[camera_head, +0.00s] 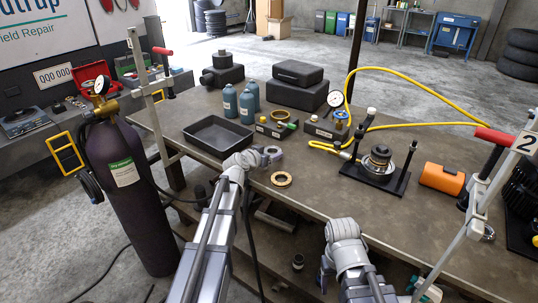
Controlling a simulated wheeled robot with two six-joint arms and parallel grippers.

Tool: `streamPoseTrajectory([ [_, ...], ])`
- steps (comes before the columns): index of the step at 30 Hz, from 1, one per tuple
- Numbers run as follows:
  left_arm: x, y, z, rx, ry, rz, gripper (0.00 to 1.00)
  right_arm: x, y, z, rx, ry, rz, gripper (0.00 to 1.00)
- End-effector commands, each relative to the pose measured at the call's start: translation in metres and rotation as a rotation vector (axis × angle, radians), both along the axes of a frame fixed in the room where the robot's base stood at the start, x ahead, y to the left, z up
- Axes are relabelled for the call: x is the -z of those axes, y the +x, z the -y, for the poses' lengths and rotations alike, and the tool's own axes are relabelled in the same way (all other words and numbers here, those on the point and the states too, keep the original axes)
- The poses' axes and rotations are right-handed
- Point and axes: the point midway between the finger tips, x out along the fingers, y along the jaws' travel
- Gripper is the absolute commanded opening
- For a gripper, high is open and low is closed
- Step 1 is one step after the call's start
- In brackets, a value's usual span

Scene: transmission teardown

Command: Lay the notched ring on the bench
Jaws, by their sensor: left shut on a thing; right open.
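My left gripper (264,157) is over the front part of the bench (235,160), shut on a small grey-purple ring (274,153). The ring is at the fingertips, partly hidden by them; whether it touches the bench is hard to tell. A tan-brass ring (281,178) lies flat on the bench just in front of that gripper, apart from it. Notches are too small to make out surely on either ring. My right gripper (326,272) is open and low at the bench's front edge, partly hidden by its own wrist, with nothing seen in it.
A black tray (218,146) lies behind my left gripper, with blue bottles (247,106) beyond it. A gear assembly on a black plate (376,182) stands to the right, near a yellow hose (430,85) and an orange cylinder (442,179). Bench around the tan-brass ring is clear.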

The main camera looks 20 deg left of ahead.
Motion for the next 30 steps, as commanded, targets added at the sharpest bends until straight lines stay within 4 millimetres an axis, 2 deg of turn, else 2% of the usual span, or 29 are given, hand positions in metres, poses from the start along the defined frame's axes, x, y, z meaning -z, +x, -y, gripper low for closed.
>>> streamPoseTrajectory([
  [2, 0.004, 0.000, 0.000, 0.000, 0.000, 0.001, 0.00, 0.004, 0.000, 0.000, 0.000, 0.000, 0.000, 0.67],
  [3, 0.002, 0.000, 0.000, 0.000, 0.000, 0.000, 0.88, 0.002, 0.000, 0.000, 0.000, 0.000, 0.000, 0.67],
  [6, 0.002, 0.000, 0.000, 0.000, 0.000, 0.000, 0.99, 0.002, 0.000, 0.000, 0.000, 0.000, 0.000, 0.67],
  [17, -0.004, -0.003, -0.001, 0.000, 0.000, 0.000, 1.00, -0.004, 0.000, 0.000, 0.000, 0.000, 0.000, 0.67],
  [30, -0.038, -0.082, -0.017, -0.001, 0.001, -0.001, 1.00, -0.038, 0.000, 0.000, 0.000, 0.000, 0.000, 0.67],
])
